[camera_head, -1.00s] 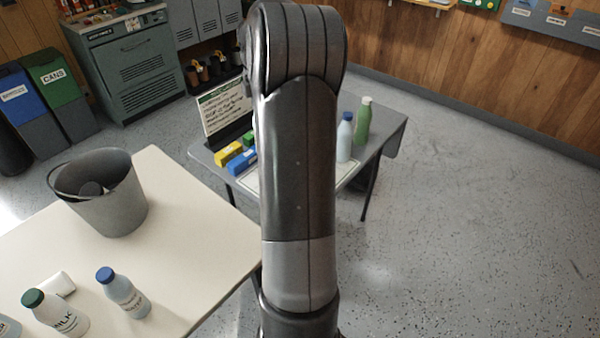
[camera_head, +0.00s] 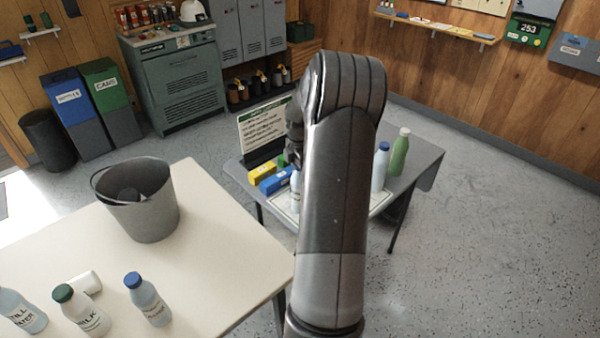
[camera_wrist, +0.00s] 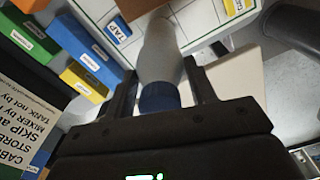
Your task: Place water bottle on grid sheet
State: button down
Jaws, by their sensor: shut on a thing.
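My gripper (camera_wrist: 163,92) is shut on a pale water bottle (camera_wrist: 160,52) with a blue cap, gripped near the cap end. In the head view the held bottle (camera_head: 296,188) shows beside my arm, upright over the white grid sheet (camera_head: 283,211) on the grey table. I cannot tell whether its base touches the sheet. The sheet also shows in the wrist view (camera_wrist: 202,22), with a blue and a yellow labelled tile. My arm hides most of the sheet and the gripper in the head view.
A yellow box (camera_head: 262,173), a blue box (camera_head: 276,181) and a sign (camera_head: 262,127) stand at the grey table's left. A blue-capped bottle (camera_head: 380,168) and a green bottle (camera_head: 399,155) stand right. The cream table (camera_head: 225,255) holds a bucket (camera_head: 150,215) and several bottles.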

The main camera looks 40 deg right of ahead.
jog(key=shift+f, duration=0.15)
jog(key=c, duration=0.6)
grip_release()
